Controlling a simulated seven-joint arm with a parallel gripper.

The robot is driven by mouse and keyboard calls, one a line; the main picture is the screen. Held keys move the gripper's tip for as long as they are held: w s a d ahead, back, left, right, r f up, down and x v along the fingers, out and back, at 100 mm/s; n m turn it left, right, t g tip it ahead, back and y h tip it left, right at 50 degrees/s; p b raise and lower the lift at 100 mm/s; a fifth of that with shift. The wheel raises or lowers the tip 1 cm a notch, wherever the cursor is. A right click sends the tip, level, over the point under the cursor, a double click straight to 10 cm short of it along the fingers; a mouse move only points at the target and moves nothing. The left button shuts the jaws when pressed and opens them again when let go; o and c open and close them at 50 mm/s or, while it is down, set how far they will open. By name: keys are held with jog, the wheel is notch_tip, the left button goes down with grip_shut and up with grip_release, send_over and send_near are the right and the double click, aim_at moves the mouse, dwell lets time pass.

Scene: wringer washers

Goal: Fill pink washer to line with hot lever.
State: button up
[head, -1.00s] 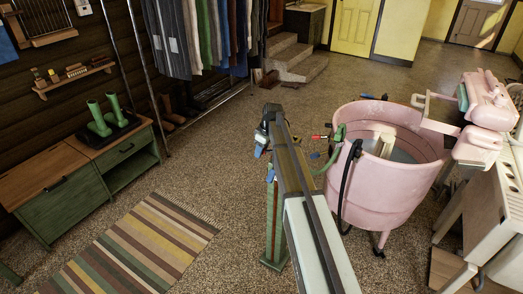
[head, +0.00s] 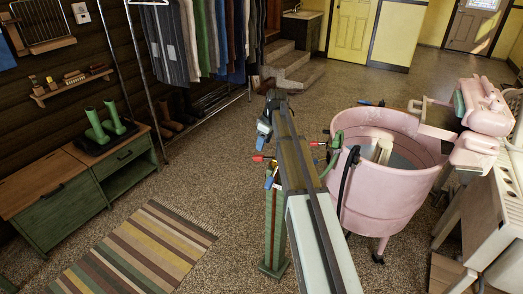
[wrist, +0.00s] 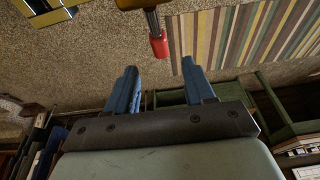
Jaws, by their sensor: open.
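The pink washer (head: 385,190) stands right of my arm in the head view, open at the top, with a pale upright part and greyish water inside. A green hose end (head: 334,150) hangs over its near left rim. A green post (head: 274,238) stands partly behind my arm. A red-tipped lever (head: 258,158) shows near its top; it also shows in the wrist view (wrist: 159,45), on a brass fitting. My gripper (head: 262,142) is just above that lever in the head view. In the wrist view, its blue fingers (wrist: 160,88) are apart and empty, with the red tip beyond them.
Another red piece (head: 314,144) shows between my arm and the hose. A pink wringer (head: 482,110) and a white cabinet (head: 490,205) stand at right. A striped rug (head: 135,250) and a green cabinet (head: 65,205) are at left. The floor between is clear.

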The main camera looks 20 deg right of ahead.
aim_at(261, 156)
jog(key=shift+v, duration=2.45)
jog(key=shift+w, duration=0.1)
dwell(1.6)
jog(key=f, duration=0.4)
jog(key=w+a+f+g+h, duration=0.1)
jog(key=f, duration=0.4)
jog(key=a+f+g+h, duration=0.1)
jog(key=f, duration=0.3)
jog(key=shift+w+f, duration=0.25)
jog(key=shift+w, duration=0.1)
grip_shut()
dwell(0.4)
